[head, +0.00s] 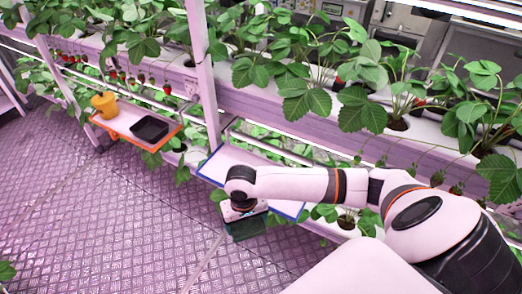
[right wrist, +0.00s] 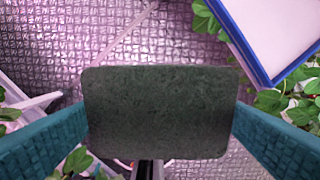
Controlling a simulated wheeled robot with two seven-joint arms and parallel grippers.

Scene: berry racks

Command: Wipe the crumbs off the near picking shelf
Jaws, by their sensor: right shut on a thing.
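The near picking shelf (head: 228,160) is a white board with a blue rim, low on the rack in the head view. Part of it shows at the top right of the right wrist view (right wrist: 282,30). My right arm covers much of it in the head view. My right gripper (head: 247,226) is at the shelf's front edge, over the floor side. It is shut on a dark grey-green wiping pad (right wrist: 158,112), held between its teal fingers. In the wrist view the pad is apart from the shelf, with floor behind it. I can make out no crumbs. My left gripper is out of view.
A pink post (head: 204,75) rises behind the near shelf. Strawberry plants fill the rack above. The patterned floor (head: 100,220) at left is clear.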

